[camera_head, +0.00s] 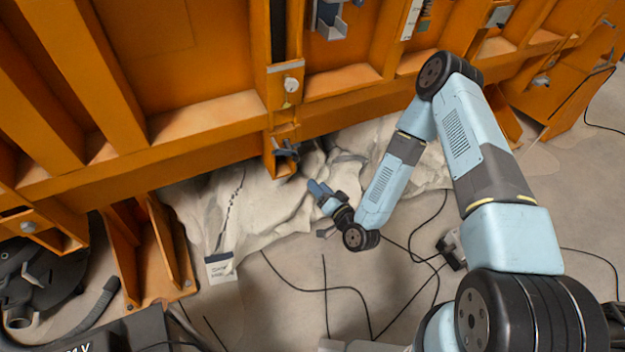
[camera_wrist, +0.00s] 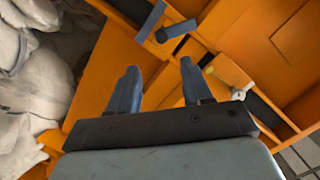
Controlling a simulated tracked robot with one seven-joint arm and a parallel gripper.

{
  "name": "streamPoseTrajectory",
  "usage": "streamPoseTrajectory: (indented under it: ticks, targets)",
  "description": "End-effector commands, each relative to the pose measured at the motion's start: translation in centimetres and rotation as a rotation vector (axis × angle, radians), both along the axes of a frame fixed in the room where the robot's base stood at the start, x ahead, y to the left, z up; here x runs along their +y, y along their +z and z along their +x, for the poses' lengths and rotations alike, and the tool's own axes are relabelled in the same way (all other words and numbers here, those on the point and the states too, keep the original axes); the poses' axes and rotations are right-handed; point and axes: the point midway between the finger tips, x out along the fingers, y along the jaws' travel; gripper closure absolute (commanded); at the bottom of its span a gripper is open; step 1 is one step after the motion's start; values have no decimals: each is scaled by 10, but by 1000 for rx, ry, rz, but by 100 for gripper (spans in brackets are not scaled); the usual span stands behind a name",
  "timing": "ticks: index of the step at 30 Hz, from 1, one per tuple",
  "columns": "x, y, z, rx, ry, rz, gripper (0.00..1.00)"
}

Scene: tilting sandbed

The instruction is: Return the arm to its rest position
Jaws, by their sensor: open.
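My gripper (camera_head: 317,190) is at the end of my light blue arm, in the middle of the head view. It is low, in front of the orange sandbed frame and close to the white bags or sheeting beneath it. In the wrist view my gripper (camera_wrist: 158,85) shows two blue fingers set apart with nothing between them. The orange frame (camera_wrist: 110,65) lies beyond the fingers. My arm folds up at the elbow and comes down again to the wrist.
The orange frame (camera_head: 200,120) fills the top of the head view. White crumpled material (camera_head: 265,205) lies below it. Black cables (camera_head: 320,288) cross the floor. An orange bracket foot (camera_head: 150,250) and a black machine with a hose (camera_head: 45,280) stand at left. Open floor shows at right.

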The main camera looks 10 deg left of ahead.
Motion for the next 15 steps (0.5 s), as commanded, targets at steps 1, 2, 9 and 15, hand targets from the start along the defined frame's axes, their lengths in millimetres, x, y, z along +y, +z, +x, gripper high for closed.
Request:
streamPoseTrajectory:
  ticks: [1, 2, 9, 15]
  targets:
    - [-3, 0, -4, 1, 1, 0, 51]
    - [-4, 0, -5, 1, 1, 0, 51]
    - [-8, 0, -9, -1, -1, 0, 51]
    - [-8, 0, -9, -1, -1, 0, 51]
